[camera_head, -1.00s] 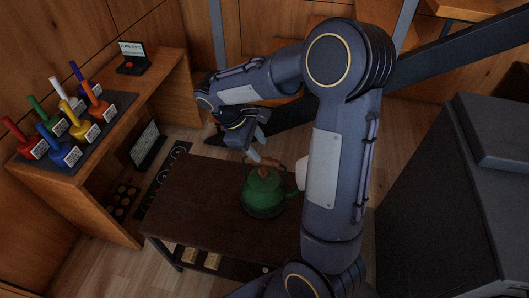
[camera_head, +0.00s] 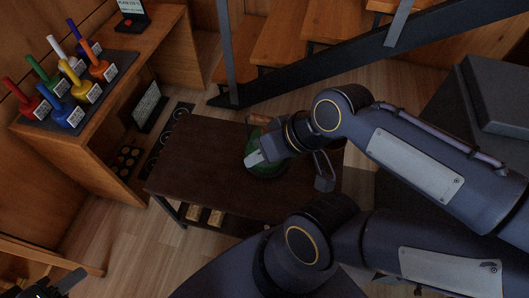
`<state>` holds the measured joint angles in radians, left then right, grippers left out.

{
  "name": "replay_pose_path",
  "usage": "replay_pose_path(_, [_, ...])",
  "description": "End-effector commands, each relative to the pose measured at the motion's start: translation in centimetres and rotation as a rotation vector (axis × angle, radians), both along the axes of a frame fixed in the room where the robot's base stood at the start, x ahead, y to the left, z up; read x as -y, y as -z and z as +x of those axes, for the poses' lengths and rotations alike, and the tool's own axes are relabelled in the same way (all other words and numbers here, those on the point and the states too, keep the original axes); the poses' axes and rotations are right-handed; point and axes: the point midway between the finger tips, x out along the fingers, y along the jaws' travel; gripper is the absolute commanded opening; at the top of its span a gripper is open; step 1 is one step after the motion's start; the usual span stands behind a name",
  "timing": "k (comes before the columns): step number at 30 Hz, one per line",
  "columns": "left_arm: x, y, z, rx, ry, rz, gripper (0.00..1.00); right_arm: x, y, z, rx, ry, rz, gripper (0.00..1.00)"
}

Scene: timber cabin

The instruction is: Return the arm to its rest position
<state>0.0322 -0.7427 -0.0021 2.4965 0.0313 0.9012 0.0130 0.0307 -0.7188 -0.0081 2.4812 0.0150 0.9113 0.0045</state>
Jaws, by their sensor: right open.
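My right arm (camera_head: 430,165) comes in from the right and bends over the dark brown low table. My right gripper (camera_head: 290,169) is open, its two fingers spread apart above the table, with nothing seen between them. The green kettle (camera_head: 268,170) is on the table below and behind this gripper, which hides most of it; whether they touch I cannot tell. My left gripper (camera_head: 62,283) shows only partly at the bottom left corner, dark and cut off by the edge.
The low table (camera_head: 200,160) has clear room on its left half. A wooden desk (camera_head: 150,60) at the left carries a dark mat with several coloured handled things (camera_head: 70,85). A staircase (camera_head: 300,50) rises behind. A dark grey block (camera_head: 470,110) stands at the right.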

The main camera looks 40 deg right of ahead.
Motion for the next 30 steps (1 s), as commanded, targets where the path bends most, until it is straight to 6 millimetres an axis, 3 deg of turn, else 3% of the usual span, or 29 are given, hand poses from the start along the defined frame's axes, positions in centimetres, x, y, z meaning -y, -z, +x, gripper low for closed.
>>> replay_pose_path(13, [0.0,-0.8,0.0,0.000,0.000,0.000,0.40,-0.2,-0.8,-0.2,0.016,0.015,0.018,0.41])
replay_pose_path(17, [0.0,-3.6,0.0,0.000,0.000,0.000,0.40,-0.3,-3.6,-0.2,0.016,0.015,0.017,0.41])
replay_pose_path(24, [0.0,-11.0,0.0,0.001,0.000,0.000,0.40,-0.4,-11.0,-0.2,0.016,0.014,0.015,0.41])
replay_pose_path(30, [0.0,-12.1,0.0,0.001,0.000,0.000,0.40,-0.4,-12.2,-0.2,0.016,0.014,0.015,0.41])
